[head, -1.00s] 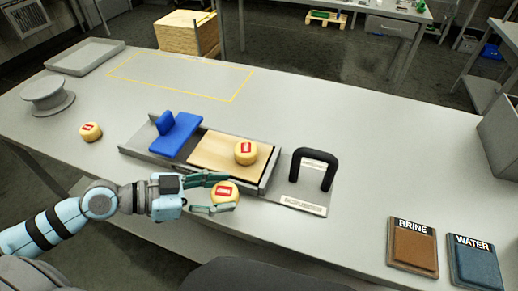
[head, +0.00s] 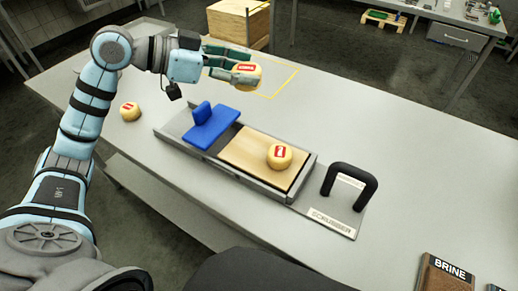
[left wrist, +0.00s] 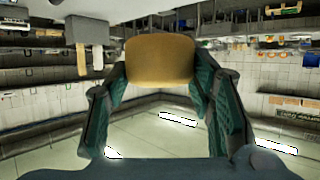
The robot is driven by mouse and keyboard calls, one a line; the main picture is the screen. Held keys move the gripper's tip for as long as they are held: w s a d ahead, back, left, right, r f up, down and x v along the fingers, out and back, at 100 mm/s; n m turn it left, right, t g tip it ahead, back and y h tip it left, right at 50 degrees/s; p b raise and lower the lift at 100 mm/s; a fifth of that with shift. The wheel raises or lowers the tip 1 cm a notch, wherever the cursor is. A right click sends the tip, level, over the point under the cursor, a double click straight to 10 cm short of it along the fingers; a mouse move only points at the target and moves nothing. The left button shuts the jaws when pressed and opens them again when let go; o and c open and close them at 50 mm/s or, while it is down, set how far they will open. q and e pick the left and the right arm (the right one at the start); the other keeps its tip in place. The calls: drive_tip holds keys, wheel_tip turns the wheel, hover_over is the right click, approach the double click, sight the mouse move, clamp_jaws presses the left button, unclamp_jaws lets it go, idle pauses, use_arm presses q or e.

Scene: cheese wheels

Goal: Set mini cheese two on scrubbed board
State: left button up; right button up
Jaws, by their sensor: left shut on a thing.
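My left gripper (head: 232,68) is raised and shut on a small yellow cheese with a red label (head: 246,74). In the head view this cheese appears over the yellow outline at the back of the table. In the left wrist view the same cheese (left wrist: 160,60) sits between the two green finger pads. A second mini cheese (head: 280,157) rests on the wooden scrubbed board (head: 245,148), towards its right end. A third (head: 130,112) stands on the table at the left. I cannot read the numbers on the labels. My right gripper is not in view.
A blue block (head: 211,128) sits on the grey tray (head: 177,140) at the left of the board. A black handle on a plate marked SCRUBBER (head: 333,223) stands to the right. The brown BRINE pad (head: 446,275) lies at the front right. The table's right middle is clear.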

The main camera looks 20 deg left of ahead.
sight(245, 149)
use_arm(q)
drive_tip(key=f+b, duration=0.1)
drive_tip(key=f, duration=0.5)
drive_tip(key=f+b, duration=0.1)
drive_tip(key=f, duration=0.5)
drive_tip(key=f+b, duration=0.1)
drive_tip(key=f, duration=0.6)
drive_tip(key=shift+s+a+b, duration=0.1)
drive_tip(key=shift+s+b, duration=0.15)
drive_tip(key=shift+b, duration=0.15)
drive_tip(key=shift+f, duration=0.1)
drive_tip(key=o, duration=1.2)
